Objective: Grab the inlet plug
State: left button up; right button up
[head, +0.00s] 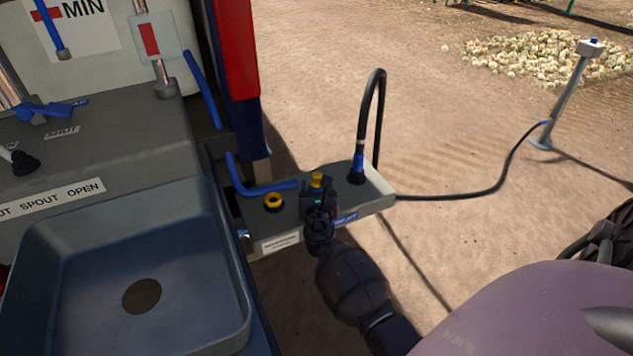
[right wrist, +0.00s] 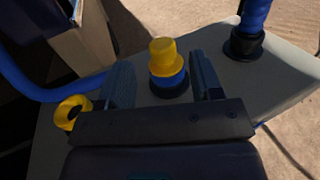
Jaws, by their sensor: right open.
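The inlet plug (head: 316,179) appears as a yellow cap above a blue ring on a small grey shelf. In the right wrist view the yellow plug (right wrist: 163,57) stands upright between the fingers of my right gripper (right wrist: 160,85). The fingers are apart, one on each side, with a visible gap to the plug. In the head view my right gripper (head: 318,200) reaches over the shelf and hides the plug's lower part. My left gripper is not in view.
The grey shelf (head: 375,190) also carries a yellow ring (head: 273,202) and a black hose (head: 381,100) with a blue collar. A blue handle (head: 250,188) runs along the shelf's rear left. A grey basin (head: 90,260) lies left. Open dirt ground lies right.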

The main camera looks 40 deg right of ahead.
aim_at(317, 180)
jog(key=x, duration=0.3)
jog(key=shift+w+d+f+b, duration=0.1)
jog(key=shift+w+d+b, duration=0.05)
jog(key=shift+d+b, duration=0.15)
jog(key=shift+w+d, duration=0.25)
jog(key=shift+w, duration=0.15)
jog(key=shift+c, duration=0.2)
jog(key=c, duration=0.7)
jog(key=shift+c, duration=1.2)
